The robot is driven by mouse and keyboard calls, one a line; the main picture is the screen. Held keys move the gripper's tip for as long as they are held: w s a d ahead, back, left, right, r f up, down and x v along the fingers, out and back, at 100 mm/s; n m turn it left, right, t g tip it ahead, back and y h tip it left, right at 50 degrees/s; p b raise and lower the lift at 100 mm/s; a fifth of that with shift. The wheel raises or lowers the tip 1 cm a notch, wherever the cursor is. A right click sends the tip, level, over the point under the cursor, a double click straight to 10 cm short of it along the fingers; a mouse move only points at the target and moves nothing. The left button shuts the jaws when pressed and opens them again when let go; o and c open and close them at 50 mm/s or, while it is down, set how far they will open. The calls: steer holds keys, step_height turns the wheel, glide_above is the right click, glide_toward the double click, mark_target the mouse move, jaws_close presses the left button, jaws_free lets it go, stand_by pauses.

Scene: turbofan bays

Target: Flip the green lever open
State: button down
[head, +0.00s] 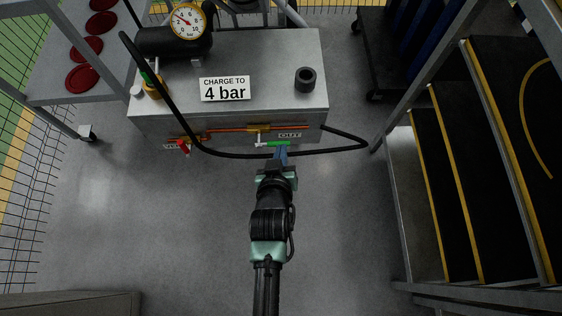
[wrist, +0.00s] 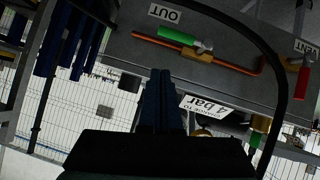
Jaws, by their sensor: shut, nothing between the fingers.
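The green lever (head: 278,144) sits on the front face of the grey metal box, beside the OUT label (head: 290,135). In the wrist view the green lever (wrist: 178,35) lies nearly along the orange pipe (wrist: 190,55), joined to a brass valve (wrist: 204,48). My gripper (head: 281,153) is just in front of it in the head view. In the wrist view my gripper (wrist: 160,74) is shut and empty, its blue fingertips apart from the lever in the picture. Depth between them is hard to tell.
A red lever (head: 184,147) is left of the green one, near the VENT label (wrist: 306,46). A black hose (head: 235,155) loops across the box front. The box (head: 285,60) carries a gauge (head: 187,21) and a "4 bar" sign (head: 225,88). Steps (head: 450,190) stand right.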

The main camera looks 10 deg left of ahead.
steer(key=v, duration=0.5)
steer(key=shift+s+d+r, duration=0.2)
steer(key=shift+s+d, duration=0.05)
steer(key=shift+d, duration=0.1)
steer(key=w+d+r+m+t, duration=0.1)
steer(key=w+r+t, duration=0.3)
steer(key=r, duration=0.8)
steer(key=w+r+m+t+p, duration=0.1)
steer(key=w+r, duration=0.4)
steer(key=r, duration=0.8)
steer(key=w+d+r+m+t, duration=0.1)
steer(key=w+r+t, duration=0.3)
steer(key=r, duration=0.8)
steer(key=s+d+r+t, duration=0.1)
steer(key=s+r, duration=0.3)
steer(key=r, duration=0.6)
steer(key=s+d+r+m+t+h, duration=0.1)
steer(key=s+r+t, duration=0.2)
steer(key=r, duration=0.8)
steer(key=s+d+r+t+p, duration=0.1)
steer(key=s+d+r+t, duration=0.1)
steer(key=r, duration=0.8)
steer(key=s+t, duration=0.1)
steer(key=s, duration=0.1)
steer(key=shift+s+r+m+h, duration=0.25)
steer(key=shift+s+m+h, duration=0.05)
steer(key=shift+s, duration=0.05)
